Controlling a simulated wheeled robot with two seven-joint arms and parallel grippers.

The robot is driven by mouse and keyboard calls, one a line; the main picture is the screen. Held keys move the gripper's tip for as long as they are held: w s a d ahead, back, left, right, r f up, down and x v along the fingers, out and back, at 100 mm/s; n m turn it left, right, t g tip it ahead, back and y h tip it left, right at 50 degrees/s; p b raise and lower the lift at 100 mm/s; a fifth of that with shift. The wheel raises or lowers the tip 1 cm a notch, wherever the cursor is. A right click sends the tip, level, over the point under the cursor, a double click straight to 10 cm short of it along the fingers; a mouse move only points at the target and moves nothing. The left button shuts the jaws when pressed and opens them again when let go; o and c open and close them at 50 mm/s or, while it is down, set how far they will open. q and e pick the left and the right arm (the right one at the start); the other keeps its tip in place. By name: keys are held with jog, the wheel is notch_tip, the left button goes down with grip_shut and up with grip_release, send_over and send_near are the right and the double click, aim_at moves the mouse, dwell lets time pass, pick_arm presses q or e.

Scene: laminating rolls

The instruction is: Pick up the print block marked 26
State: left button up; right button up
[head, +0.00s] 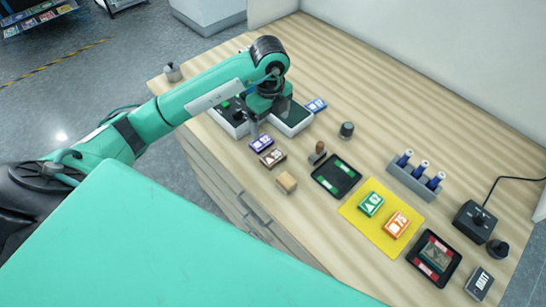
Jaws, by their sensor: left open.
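Several print blocks show in the head view. A purple block (262,143) and a brown block (273,158) lie on the wooden table near its left edge. A green block (371,204) and an orange block (397,224) lie on a yellow mat (360,224). Their markings are too small to read surely, so I cannot tell which is 26. My left gripper (260,126) points down close to the purple block, on its far side. It is open and appears empty; its fingers are partly hidden. My right gripper is not in view.
A wooden block (287,182), a stamp (318,152) and a black tray (337,176) stand nearby. A bottle rack (412,182) is at right. The table's back is clear.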

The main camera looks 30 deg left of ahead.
pick_arm(q)
jog(key=p, duration=0.2)
send_over(270, 154)
jog(key=f, duration=0.7)
jog(key=shift+w+a+f, duration=0.1)
jog(key=shift+w+f, duration=0.2)
jog(key=shift+f, duration=0.05)
jog(key=shift+s+f+p, duration=0.15)
jog(key=shift+f+p, duration=0.35)
jog(key=shift+p, duration=0.05)
jog(key=f+p, duration=0.1)
jog(key=f, duration=0.2)
jog(key=shift+s+f+p, duration=0.15)
jog(key=shift+s+p, duration=0.05)
jog(key=shift+p, duration=0.15)
jog(key=shift+f, duration=0.5)
jog(key=c, duration=1.1)
